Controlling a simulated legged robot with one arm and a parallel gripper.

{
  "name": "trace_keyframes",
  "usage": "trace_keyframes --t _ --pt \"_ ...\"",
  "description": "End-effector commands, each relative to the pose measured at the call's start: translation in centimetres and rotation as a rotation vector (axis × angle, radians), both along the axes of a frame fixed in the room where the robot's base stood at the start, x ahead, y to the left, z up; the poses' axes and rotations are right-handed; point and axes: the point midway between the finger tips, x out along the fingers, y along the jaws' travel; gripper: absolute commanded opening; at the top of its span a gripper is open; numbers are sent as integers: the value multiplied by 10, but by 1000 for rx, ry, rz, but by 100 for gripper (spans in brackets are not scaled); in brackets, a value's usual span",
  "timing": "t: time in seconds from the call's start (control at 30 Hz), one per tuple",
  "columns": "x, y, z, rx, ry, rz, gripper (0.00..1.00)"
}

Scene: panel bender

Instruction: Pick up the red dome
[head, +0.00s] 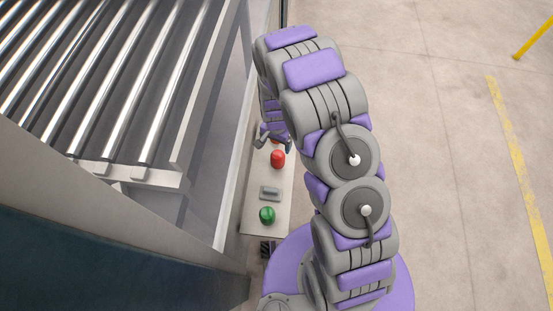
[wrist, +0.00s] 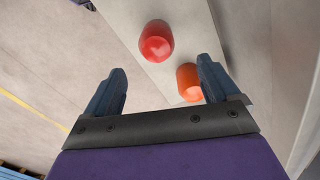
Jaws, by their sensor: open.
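The red dome (head: 277,158) stands on a narrow light-coloured table (head: 287,180) in the head view. In the wrist view the red dome (wrist: 156,42) lies just beyond the fingertips, roughly centred between them in the picture. My gripper (head: 274,143) is open and empty, close to the red dome at its far side in the head view. In the wrist view both blue fingers of my gripper (wrist: 160,66) are spread apart. I cannot tell the exact gap to the dome.
An orange cylinder (wrist: 189,83) is beside the right finger in the wrist view. A grey block (head: 269,192) and a green dome (head: 267,215) stand on the nearer part of the table. A roller bed (head: 110,80) is at left. Open floor (head: 450,150) lies at right.

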Motion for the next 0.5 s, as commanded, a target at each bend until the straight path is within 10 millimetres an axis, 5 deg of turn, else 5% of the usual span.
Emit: trace_keyframes --t 0.3,0.5 --pt "0 -6 -63 7 0 -1 89" --pt "0 -2 -77 3 -2 0 89"
